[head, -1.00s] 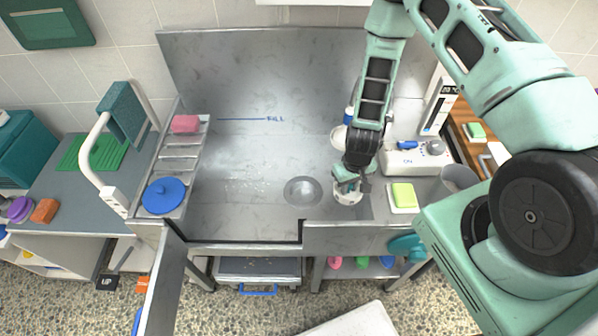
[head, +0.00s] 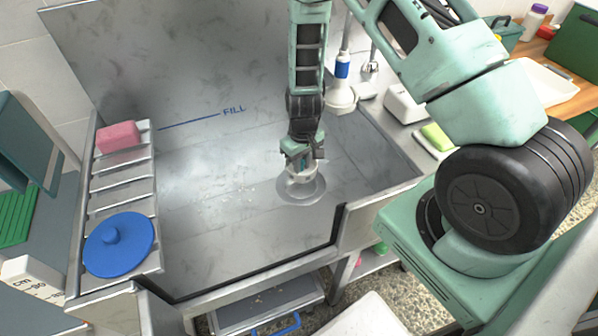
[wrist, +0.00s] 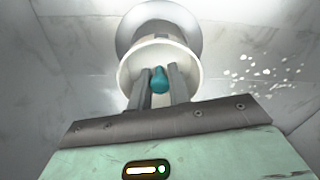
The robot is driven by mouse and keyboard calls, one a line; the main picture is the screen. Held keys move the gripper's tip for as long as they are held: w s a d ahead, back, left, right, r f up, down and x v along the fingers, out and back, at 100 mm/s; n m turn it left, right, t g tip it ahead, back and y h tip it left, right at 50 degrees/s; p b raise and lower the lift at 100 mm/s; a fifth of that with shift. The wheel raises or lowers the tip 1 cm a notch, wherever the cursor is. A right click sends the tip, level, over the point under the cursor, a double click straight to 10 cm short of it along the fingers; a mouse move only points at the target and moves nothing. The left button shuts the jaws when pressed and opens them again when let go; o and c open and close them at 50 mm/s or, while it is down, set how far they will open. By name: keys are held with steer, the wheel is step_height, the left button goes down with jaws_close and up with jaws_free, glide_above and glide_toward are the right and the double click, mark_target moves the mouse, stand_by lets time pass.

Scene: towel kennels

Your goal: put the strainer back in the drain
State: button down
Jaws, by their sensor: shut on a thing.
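The strainer is a white cup with a teal knob in its middle; in the wrist view its rim (wrist: 132,82) faces me and the knob (wrist: 159,80) stands between my fingers. My gripper (wrist: 160,88) is shut on the knob. In the head view my gripper (head: 304,160) points down, with the strainer (head: 299,181) just below it and over the grey round drain (head: 316,192). The drain's ring (wrist: 127,30) also shows beyond the strainer in the wrist view. The strainer hides the drain's opening, and I cannot tell whether its bottom touches the drain.
White crumbs (head: 228,192) lie on the basin floor left of the drain. A slatted rack (head: 122,185) on the left holds a pink sponge (head: 119,137) and a blue lid (head: 118,245). A white shower head (head: 340,97) hangs behind my gripper. A raised wall edges the basin's right.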

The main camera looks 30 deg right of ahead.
steer(key=shift+w+r, duration=0.1)
steer(key=shift+w, duration=0.1)
steer(key=shift+f+b, duration=4)
steer(key=shift+f, duration=1.3)
steer(key=shift+f, duration=0.35)
steer(key=c, duration=1.2)
jaws_free()
steer(key=shift+c, duration=0.2)
steer(key=r, duration=1.7)
steer(key=shift+s+d+r+p, duration=0.1)
steer(key=shift+d+r+p, duration=0.1)
steer(key=shift+p, duration=0.15)
